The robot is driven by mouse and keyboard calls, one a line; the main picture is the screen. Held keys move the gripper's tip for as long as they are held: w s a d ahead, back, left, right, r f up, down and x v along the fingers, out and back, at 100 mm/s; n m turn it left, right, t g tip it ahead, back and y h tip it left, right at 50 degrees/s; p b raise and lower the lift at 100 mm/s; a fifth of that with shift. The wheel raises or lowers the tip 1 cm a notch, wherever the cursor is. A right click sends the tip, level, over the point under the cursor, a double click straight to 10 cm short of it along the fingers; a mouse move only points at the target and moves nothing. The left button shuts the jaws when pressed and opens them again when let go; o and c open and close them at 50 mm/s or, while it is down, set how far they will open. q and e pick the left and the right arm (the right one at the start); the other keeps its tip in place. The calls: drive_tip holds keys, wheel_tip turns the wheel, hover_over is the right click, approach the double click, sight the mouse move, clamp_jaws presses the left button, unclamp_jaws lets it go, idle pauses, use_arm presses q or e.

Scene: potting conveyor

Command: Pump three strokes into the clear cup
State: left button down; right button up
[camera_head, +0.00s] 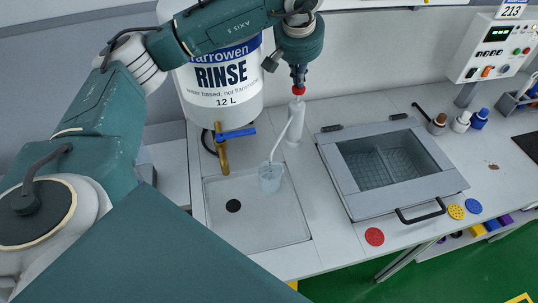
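The clear cup (270,179) stands in the shallow grey sink tray (258,225), under the end of a thin spout tube. The tube comes from a white upright pump (295,122) with a red top (298,90). My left gripper (298,83) points down directly over the red top. Its dark fingers look narrow and together, at or just above the top; contact is too small to tell. Whether liquid is in the cup is unclear. My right gripper is not in view.
A large RINSE container (222,80) with a blue-handled brass tap (221,150) stands behind the sink. A lidded basin (390,165) is right of the pump. Small bottles (460,122) stand farther right. Coloured discs (374,236) lie near the front edge.

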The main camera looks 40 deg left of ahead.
use_arm(q)
drive_tip(key=shift+s+f, duration=0.1)
drive_tip(key=shift+f, duration=0.5)
drive_tip(key=shift+r, duration=0.1)
drive_tip(key=shift+r+p, duration=0.3)
drive_tip(key=shift+r, duration=0.1)
drive_tip(key=shift+r+p, duration=0.7)
drive_tip(key=shift+r, duration=0.45)
drive_tip(key=shift+f, duration=0.2)
